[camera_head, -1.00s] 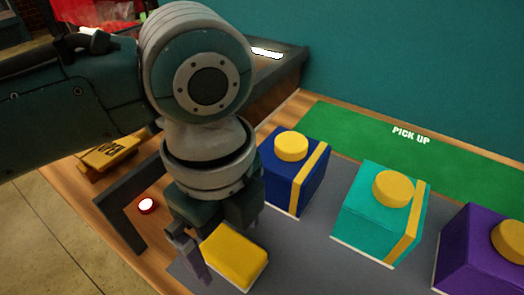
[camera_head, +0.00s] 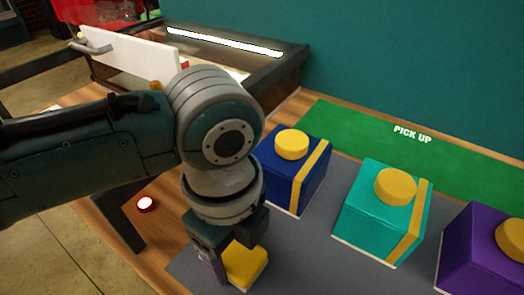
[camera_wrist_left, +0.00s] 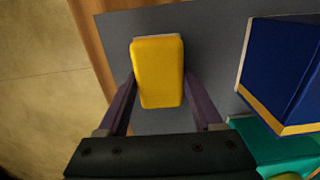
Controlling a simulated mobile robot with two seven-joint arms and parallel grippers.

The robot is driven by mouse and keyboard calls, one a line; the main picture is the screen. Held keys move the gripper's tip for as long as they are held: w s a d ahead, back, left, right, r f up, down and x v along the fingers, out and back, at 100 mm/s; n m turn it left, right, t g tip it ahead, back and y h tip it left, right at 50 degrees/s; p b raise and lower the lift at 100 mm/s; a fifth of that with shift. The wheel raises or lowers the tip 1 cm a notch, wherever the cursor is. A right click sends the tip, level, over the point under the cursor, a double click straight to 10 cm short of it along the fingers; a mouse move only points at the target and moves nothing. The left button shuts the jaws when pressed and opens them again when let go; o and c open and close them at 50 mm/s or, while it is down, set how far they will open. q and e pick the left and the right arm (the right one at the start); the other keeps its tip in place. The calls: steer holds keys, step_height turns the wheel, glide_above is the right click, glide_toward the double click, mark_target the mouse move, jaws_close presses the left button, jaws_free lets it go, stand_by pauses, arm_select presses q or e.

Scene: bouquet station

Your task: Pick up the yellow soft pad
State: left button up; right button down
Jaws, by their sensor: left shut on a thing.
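The yellow soft pad (camera_head: 246,266) is at the near end of the grey mat, at the bottom of the head view, partly hidden by my gripper. My left gripper (camera_head: 232,268) points down and is shut on it. In the left wrist view the pad (camera_wrist_left: 158,72) lies between my two purple fingers, one along each long side, with a pale edge at its far end. I cannot tell whether the pad is clear of the mat. My right gripper is not in view.
A blue box (camera_head: 285,180), a teal box (camera_head: 375,215) and a purple box (camera_head: 475,250), each with a yellow round top, stand right of the pad. A green "PICK UP" strip (camera_head: 350,125) lies behind.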

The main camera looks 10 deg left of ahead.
mark_target(235, 251)
arm_select(q)
steer(key=c, duration=0.6)
steer(key=shift+c, duration=0.2)
step_height(235, 251, up, 20)
steer(key=p, duration=0.4)
